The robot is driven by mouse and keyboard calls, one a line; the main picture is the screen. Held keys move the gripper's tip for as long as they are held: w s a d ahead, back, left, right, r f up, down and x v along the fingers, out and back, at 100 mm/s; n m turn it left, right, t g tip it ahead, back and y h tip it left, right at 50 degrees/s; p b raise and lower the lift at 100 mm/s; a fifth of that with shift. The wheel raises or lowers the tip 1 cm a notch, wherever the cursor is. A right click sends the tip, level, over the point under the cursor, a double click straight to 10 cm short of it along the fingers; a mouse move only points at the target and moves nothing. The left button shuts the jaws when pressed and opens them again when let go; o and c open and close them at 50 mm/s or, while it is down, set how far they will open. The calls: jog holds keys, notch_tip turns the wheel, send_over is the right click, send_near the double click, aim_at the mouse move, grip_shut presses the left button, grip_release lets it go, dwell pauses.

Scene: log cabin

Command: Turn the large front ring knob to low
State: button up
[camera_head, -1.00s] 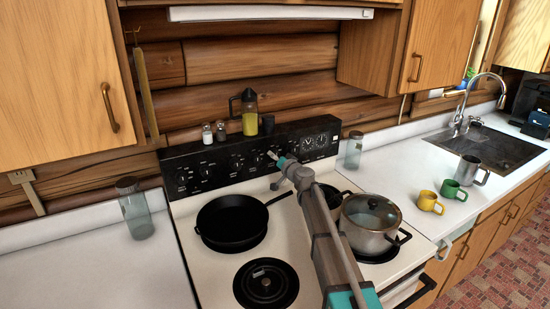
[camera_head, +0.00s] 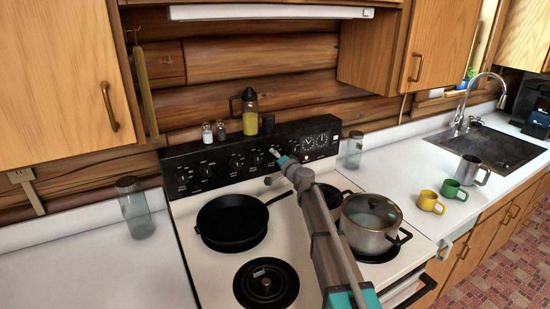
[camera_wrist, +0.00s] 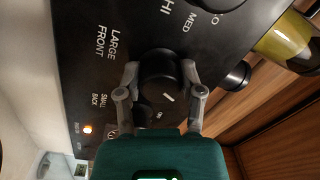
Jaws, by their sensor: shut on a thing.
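The large front ring knob (camera_wrist: 160,76) is a round black dial with a short white mark, on the black control panel beside the words LARGE FRONT. My gripper (camera_wrist: 162,72) is shut on it, one grey finger on each side. HI and MED are printed above it in the wrist view, with a partly cut-off label farther up. The mark lies on the dial's lower part, and I cannot tell which setting it points to. In the head view my gripper (camera_head: 274,153) is at the panel right of centre and hides this knob.
The stove (camera_head: 205,284) holds a black skillet (camera_head: 230,222) and a lidded pot (camera_head: 370,223). Shakers and a yellow-filled bottle (camera_head: 250,124) stand on the panel top. An orange indicator light (camera_wrist: 87,129) glows near the knob. Yellow and green mugs (camera_head: 430,202) stand on the right counter.

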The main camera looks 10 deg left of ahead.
jog(key=shift+m, duration=1.3)
jog(key=o, duration=1.2)
jog(key=shift+c, duration=0.2)
jog(key=shift+n, duration=0.4)
